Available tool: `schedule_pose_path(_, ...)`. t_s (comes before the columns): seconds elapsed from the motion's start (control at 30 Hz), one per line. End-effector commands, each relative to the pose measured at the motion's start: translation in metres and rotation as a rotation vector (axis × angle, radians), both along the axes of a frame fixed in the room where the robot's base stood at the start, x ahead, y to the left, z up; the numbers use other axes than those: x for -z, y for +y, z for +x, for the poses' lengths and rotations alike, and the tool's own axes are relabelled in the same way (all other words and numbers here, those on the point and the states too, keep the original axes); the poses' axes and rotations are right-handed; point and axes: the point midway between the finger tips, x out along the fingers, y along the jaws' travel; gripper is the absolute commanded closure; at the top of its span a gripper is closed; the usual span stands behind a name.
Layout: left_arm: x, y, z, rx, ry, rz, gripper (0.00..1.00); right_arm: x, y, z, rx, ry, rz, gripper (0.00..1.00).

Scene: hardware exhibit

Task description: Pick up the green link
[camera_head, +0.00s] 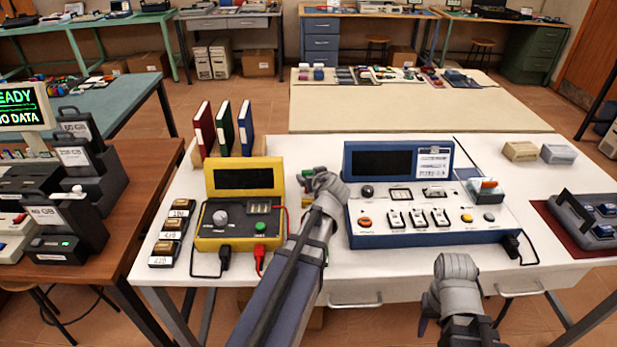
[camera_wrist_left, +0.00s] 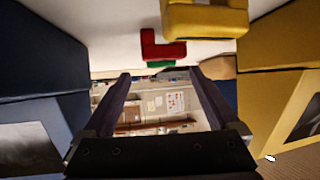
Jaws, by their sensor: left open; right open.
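The green link (camera_wrist_left: 160,64) shows in the left wrist view as a small green piece beside the red link (camera_wrist_left: 162,48), partly covered by it. Whether the two touch I cannot tell. The yellow link (camera_wrist_left: 205,18) is close by, above them in that view. My left gripper (camera_wrist_left: 160,75) is open, with the green link just past its fingertips, between the two fingers in the picture. In the head view my left gripper (camera_head: 318,182) is between the yellow and blue devices and mostly hides the links. My right gripper (camera_head: 432,315) is open and empty at the table's front edge.
The yellow device (camera_head: 241,230) stands left of my left gripper and the blue device (camera_head: 430,228) stands right, leaving a narrow gap. Several binders (camera_head: 223,128) stand behind. Cables lie by both devices. The white table top (camera_head: 310,150) is clear toward the back.

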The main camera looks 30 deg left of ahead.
Motion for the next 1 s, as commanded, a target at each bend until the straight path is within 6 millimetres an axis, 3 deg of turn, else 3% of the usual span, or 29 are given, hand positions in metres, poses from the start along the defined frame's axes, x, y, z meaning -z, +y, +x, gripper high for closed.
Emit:
schedule_pose_path(0.27, 0.008, 0.008, 0.008, -0.002, 0.000, -0.002, 0.06, 0.008, 0.000, 0.000, 0.000, 0.000, 0.000, 0.50)
schedule_pose_path(0.53, 0.027, 0.031, 0.033, 0.000, 0.000, -0.001, 0.06, 0.027, 0.000, 0.000, 0.000, 0.000, 0.000, 0.50)
schedule_pose_path(0.8, 0.027, 0.036, 0.036, -0.001, 0.000, 0.003, 0.06, 0.027, 0.000, 0.000, 0.000, 0.000, 0.000, 0.50)
schedule_pose_path(1.0, 0.028, 0.037, 0.037, -0.002, 0.000, 0.004, 0.28, 0.028, 0.000, 0.000, 0.000, 0.000, 0.000, 0.50)
